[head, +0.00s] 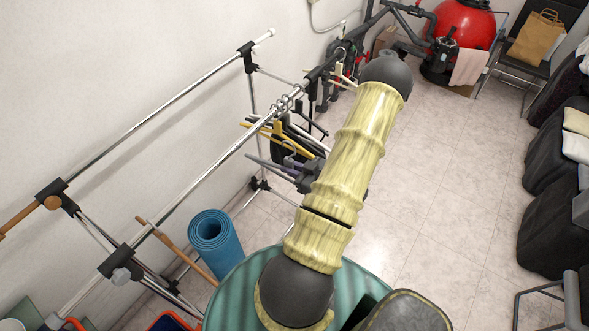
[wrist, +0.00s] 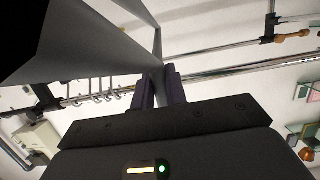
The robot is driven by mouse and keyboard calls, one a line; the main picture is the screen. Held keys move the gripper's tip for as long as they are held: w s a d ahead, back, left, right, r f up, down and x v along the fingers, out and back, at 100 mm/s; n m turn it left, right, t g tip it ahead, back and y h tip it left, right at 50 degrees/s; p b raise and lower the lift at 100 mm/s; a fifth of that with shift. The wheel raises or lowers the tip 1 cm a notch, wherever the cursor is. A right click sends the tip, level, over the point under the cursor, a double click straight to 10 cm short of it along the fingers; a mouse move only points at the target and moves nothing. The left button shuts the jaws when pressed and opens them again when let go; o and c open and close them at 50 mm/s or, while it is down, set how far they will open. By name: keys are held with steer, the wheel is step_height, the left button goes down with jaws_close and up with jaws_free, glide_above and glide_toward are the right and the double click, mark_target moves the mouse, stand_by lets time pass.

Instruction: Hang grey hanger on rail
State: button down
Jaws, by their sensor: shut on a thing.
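The grey hanger (wrist: 112,52) fills the upper left of the wrist view, close to the camera. My gripper (wrist: 158,88) is shut on it, with the dark purple fingers on either side of its narrow part. In the head view my gripper (head: 292,167) is below and right of the rail, partly hidden by my arm. A grey arm of the hanger (head: 266,165) sticks out left of it. The chrome rail (head: 205,181) runs diagonally and carries several hanger hooks at its far part. In the wrist view the rail (wrist: 245,69) passes behind the fingers. I cannot see the grey hanger's hook clearly.
Yellow and dark hangers (head: 268,130) hang on the rail just beyond my gripper. A second, higher rail (head: 150,112) runs along the wall. A blue rolled mat (head: 216,240) and a green ribbed round surface (head: 235,297) lie below.

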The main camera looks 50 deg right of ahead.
glide_toward(256, 158)
steer(key=shift+w+a+r+p, duration=0.1)
steer(key=shift+w+r, duration=0.3)
steer(key=shift+w, duration=0.6)
steer(key=shift+w+a+r+p, duration=0.1)
steer(key=shift+w+r, duration=0.3)
steer(key=shift+w, duration=0.6)
steer(key=shift+w+a+r+p, duration=0.1)
steer(key=shift+w+r, duration=0.3)
steer(key=shift+w, duration=0.6)
steer(key=shift+w+b, duration=0.3)
steer(key=shift+w, duration=0.9)
steer(key=shift+w+b, duration=0.35)
steer(key=shift+w+a+f+b, duration=0.1)
steer(key=shift+w+f+b, duration=0.25)
steer(key=shift+f+b, duration=0.4)
steer(key=shift+w+f+b, duration=0.35)
steer(key=shift+f+b, duration=0.35)
steer(key=shift+b, duration=0.05)
steer(key=shift+s+f+b, duration=0.15)
steer(key=shift+f+b, duration=0.2)
steer(key=shift+b, duration=0.05)
steer(key=c, duration=1.3)
jaws_free()
steer(key=shift+c, duration=0.2)
steer(key=shift+s, duration=0.1)
